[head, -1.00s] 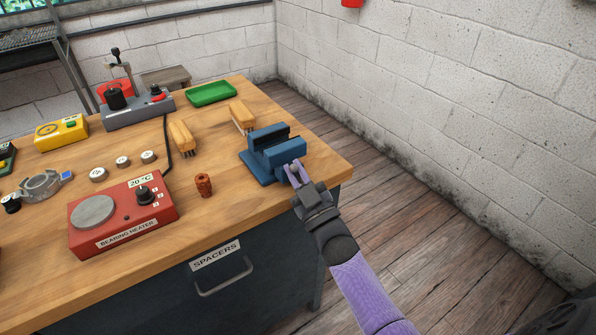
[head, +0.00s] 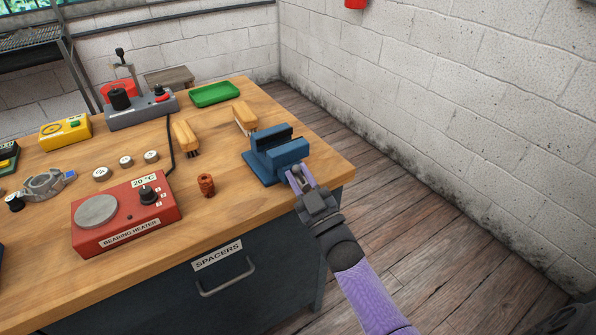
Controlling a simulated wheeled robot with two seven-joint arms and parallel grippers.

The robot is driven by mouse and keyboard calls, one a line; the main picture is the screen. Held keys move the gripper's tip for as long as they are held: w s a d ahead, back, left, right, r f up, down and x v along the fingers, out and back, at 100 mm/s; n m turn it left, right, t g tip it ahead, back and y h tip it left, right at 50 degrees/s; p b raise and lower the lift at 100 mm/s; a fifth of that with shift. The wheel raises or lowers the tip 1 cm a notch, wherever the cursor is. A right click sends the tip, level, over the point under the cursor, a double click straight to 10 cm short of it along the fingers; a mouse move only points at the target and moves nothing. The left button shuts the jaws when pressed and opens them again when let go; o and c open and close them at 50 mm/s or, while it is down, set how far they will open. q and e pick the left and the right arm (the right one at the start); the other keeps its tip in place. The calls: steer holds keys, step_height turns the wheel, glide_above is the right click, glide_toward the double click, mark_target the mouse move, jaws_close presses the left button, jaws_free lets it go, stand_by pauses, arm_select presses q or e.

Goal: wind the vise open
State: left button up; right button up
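The blue vise (head: 276,157) stands at the right front corner of the wooden bench, with a visible gap between its two jaws. My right gripper (head: 296,176) is at the vise's near right side, its purple fingertips against or very close to the front jaw. A small grey piece seems to show between the fingers. The vise's handle is not clearly visible, being hidden by the fingers or too small to tell. I cannot tell whether the fingers are closed on it. My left gripper is not in view.
On the bench (head: 225,205) are a red bearing heater (head: 125,217), a copper-coloured coil (head: 206,185), two wooden-backed brushes (head: 185,135) and a green tray (head: 215,94). Open floor lies right of the bench, up to a white block wall.

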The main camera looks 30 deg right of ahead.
steer(key=v, duration=0.9)
steer(key=s+a+f+m+g+h, duration=0.1)
steer(key=s+f+g, duration=0.35)
steer(key=f, duration=0.65)
steer(key=s+a+f+m+g, duration=0.1)
steer(key=s+f+g, duration=0.3)
steer(key=f, duration=0.6)
steer(key=s+f+g, duration=0.4)
steer(key=s+f, duration=0.1)
steer(key=s, duration=0.4)
steer(key=s+a+f+g, duration=0.1)
steer(key=s+f+g, duration=0.3)
steer(key=s, duration=0.6)
steer(key=s+a+f+g, duration=0.1)
steer(key=s+f+g, duration=0.4)
steer(key=s, duration=0.4)
steer(key=shift+s+f+m+g+h, duration=0.2)
steer(key=shift+f+m+g+h, duration=0.15)
steer(key=shift+g, duration=0.4)
